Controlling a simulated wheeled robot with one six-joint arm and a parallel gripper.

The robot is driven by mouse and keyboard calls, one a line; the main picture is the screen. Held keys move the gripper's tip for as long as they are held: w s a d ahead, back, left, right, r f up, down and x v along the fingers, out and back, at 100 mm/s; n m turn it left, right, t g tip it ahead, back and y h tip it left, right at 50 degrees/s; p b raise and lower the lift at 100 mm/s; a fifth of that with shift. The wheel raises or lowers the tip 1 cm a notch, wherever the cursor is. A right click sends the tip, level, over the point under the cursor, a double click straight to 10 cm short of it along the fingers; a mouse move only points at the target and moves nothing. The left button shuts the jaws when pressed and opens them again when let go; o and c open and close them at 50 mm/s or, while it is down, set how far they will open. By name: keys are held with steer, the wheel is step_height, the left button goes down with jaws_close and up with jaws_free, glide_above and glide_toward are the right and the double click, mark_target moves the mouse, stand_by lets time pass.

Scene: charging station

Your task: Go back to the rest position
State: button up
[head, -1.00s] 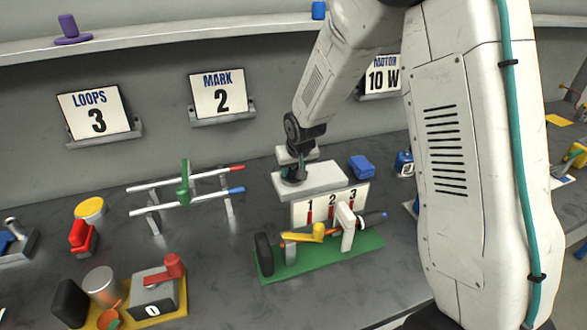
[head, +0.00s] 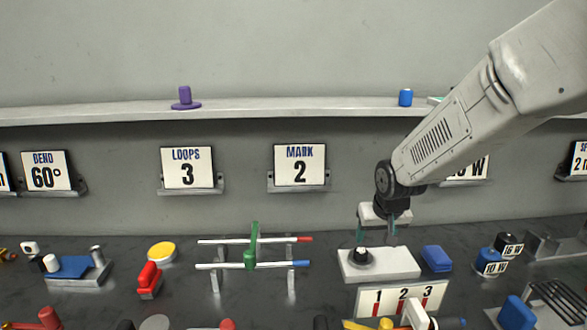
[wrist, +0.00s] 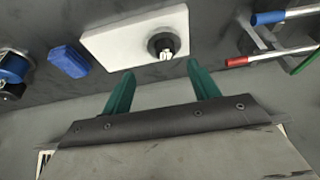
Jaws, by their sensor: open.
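My gripper (head: 376,234) is above the white block (head: 402,262) on the dark bench, with my arm reaching in from the upper right. In the wrist view my gripper (wrist: 156,84) shows two green fingers spread apart with nothing between them. The white block (wrist: 105,38) lies beyond the fingertips there. A black round knob (head: 360,257) with a light top sits on the block's left part. The knob (wrist: 164,44) appears clear of the fingers in the wrist view.
A blue block (head: 437,258) is right of the white block. A rack (head: 255,253) with two rods and a green piece stands left. A numbered board (head: 402,299) is in front. A shelf (head: 290,109) runs along the wall, above sign cards such as MARK 2 (head: 300,165).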

steer(key=s+r+g, duration=0.1)
steer(key=s+r, duration=0.3)
steer(key=s, duration=0.7)
steer(key=s+d+r+g, duration=0.1)
steer(key=s+r, duration=0.3)
steer(key=s, duration=0.6)
steer(key=s+d+r+g, duration=0.1)
steer(key=s+r, duration=0.3)
steer(key=s, duration=0.7)
steer(key=shift+s+d+r, duration=0.15)
steer(key=shift+s+d, duration=0.05)
steer(key=shift+s, duration=0.15)
